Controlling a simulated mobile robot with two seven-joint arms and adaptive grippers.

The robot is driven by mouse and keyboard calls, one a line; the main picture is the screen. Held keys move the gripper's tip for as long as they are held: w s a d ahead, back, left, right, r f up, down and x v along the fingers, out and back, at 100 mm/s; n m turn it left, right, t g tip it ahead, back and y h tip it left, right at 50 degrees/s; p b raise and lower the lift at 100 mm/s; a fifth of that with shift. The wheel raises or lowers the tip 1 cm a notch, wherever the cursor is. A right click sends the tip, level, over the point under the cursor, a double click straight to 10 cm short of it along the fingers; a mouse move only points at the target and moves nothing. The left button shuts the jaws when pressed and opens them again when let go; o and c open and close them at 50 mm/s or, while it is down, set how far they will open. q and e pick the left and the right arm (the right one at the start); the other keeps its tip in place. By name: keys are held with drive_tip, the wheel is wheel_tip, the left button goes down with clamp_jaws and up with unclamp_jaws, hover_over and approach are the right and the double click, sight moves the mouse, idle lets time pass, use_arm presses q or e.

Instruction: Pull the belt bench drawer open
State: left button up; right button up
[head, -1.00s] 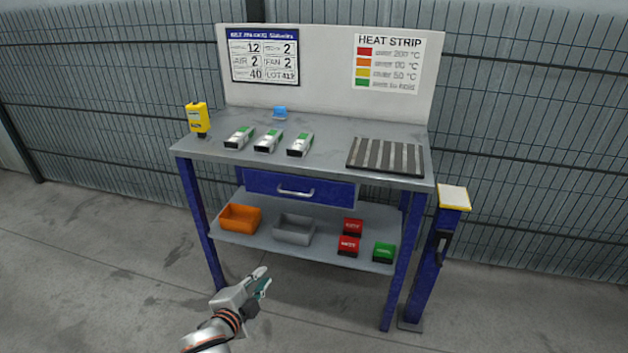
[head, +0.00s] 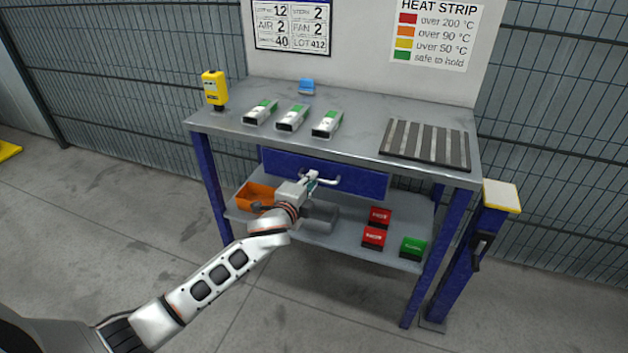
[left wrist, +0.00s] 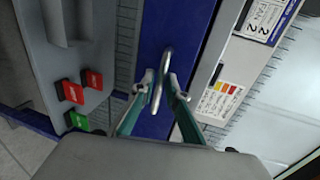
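The belt bench drawer (head: 355,181) is a blue front under the bench top, and it looks shut. Its pale bar handle (head: 330,183) is partly hidden behind my left gripper (head: 312,180). In the left wrist view the handle (left wrist: 162,72) stands between the two fingers of my left gripper (left wrist: 160,88), in front of the blue drawer front (left wrist: 178,30). The fingers are apart, one on each side of the handle, and I see no clear grip on it. My right gripper is not in view.
The bench top (head: 365,112) holds several small items and a striped mat (head: 425,142). On the lower shelf are an orange bin (head: 255,195), a grey bin (head: 322,215) and red and green blocks (head: 413,247). A blue post (head: 470,250) stands at the right.

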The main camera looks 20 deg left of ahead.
use_arm(q)
drive_tip(key=shift+w+f, duration=0.2)
drive_tip(key=shift+w, duration=0.6)
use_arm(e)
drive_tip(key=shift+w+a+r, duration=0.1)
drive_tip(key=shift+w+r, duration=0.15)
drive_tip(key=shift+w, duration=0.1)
use_arm(q)
clamp_jaws()
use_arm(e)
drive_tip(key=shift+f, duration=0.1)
